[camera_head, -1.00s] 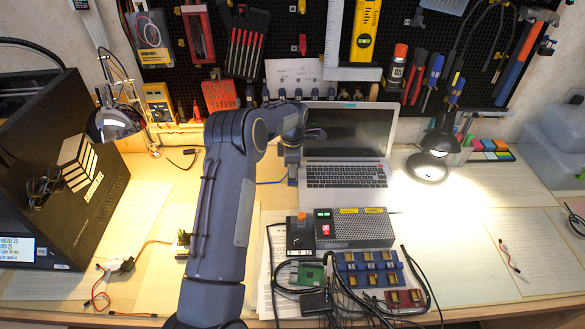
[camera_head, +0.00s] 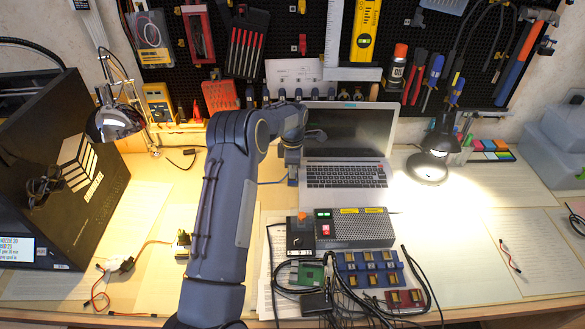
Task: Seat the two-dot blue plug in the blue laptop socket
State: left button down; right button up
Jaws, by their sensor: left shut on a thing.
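The open laptop (camera_head: 346,176) stands at the back middle of the desk, under the pegboard. My left arm reaches up from the bottom. My left gripper (camera_head: 292,172) points down at the laptop's left edge. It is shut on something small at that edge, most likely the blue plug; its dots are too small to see. A blue cable (camera_head: 270,182) runs left from the gripper tip and passes behind my arm. The blue socket on the laptop's side is hidden by the gripper, so I cannot tell whether the plug is in it. My right gripper is not in view.
A grey power box (camera_head: 355,230) with lit switches stands in front of the laptop. A blue block (camera_head: 370,268), a red block (camera_head: 405,299), a green board (camera_head: 308,273) and black cables crowd the front. A lit lamp (camera_head: 428,167) stands right of the laptop.

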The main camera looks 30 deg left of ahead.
pick_arm(q)
jog(key=shift+f+b, duration=0.5)
jog(key=shift+f, duration=0.55)
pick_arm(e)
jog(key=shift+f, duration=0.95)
pick_arm(q)
jog(key=shift+f, duration=0.25)
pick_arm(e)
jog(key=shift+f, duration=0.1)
pick_arm(q)
jog(key=c, duration=1.3)
grip_release()
jog(key=shift+c, duration=0.2)
jog(key=shift+r, duration=0.1)
jog(key=shift+r+p, duration=0.8)
jog(key=shift+r, duration=0.5)
notch_tip(320, 180, up, 2)
jog(key=shift+s+d+p, duration=0.1)
jog(key=shift+d+p, duration=0.05)
jog(key=shift+p, duration=0.45)
jog(key=shift+r, duration=0.3)
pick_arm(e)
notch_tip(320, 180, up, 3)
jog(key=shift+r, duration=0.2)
pick_arm(q)
jog(key=shift+r, duration=0.1)
